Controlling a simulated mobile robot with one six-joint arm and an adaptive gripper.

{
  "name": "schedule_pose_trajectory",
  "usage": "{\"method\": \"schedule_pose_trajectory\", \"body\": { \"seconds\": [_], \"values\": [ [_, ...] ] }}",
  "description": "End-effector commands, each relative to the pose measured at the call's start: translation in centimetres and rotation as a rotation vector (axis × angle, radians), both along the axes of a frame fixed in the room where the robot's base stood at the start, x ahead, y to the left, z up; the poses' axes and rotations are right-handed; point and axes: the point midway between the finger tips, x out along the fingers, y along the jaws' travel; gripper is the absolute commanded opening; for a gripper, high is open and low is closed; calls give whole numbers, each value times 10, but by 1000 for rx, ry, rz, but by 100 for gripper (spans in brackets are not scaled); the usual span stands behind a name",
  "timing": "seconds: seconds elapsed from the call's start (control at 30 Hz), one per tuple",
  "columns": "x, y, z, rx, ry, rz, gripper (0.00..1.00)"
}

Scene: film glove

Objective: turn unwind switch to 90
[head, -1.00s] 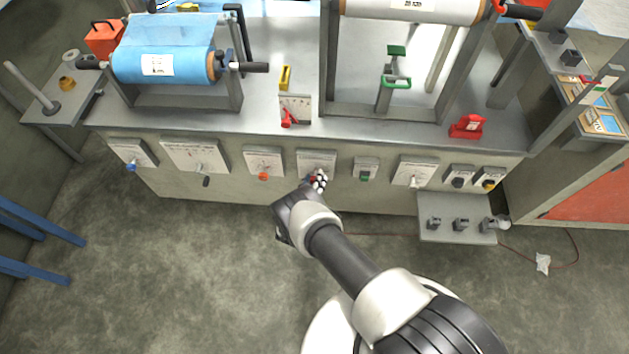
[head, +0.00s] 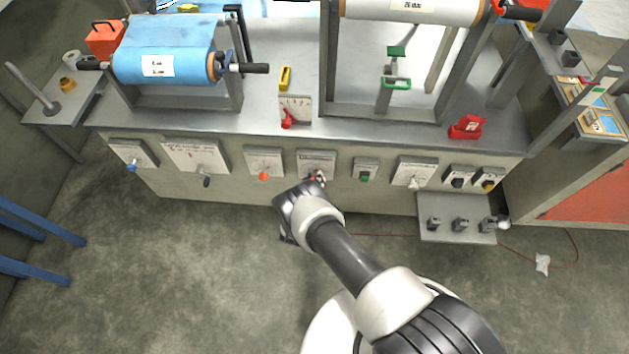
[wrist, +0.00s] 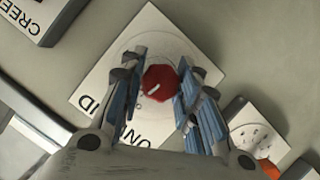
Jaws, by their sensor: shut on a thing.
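The unwind switch is a red knob (wrist: 160,82) with a pale pointer line, on a white dial plate (wrist: 150,30) lettered "UNWIND", of which only part of the word shows. In the wrist view my gripper (wrist: 158,84) has its blue-padded fingers on both sides of the knob, shut on it. The plate looks tilted in that view. In the head view my gripper (head: 315,184) is at the front panel, over the lower part of the unwind dial plate (head: 316,158). The knob is mostly hidden there, and its angle cannot be read.
A small grey shelf (head: 458,232) juts out at lower right.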

Motion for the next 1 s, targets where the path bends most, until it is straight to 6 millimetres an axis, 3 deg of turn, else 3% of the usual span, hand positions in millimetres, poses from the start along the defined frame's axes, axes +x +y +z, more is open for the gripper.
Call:
{"method": "schedule_pose_trajectory", "body": {
  "seconds": [1.0],
  "values": [
    [1, -3, -1, 951, -35, -1, 6]
  ]
}}
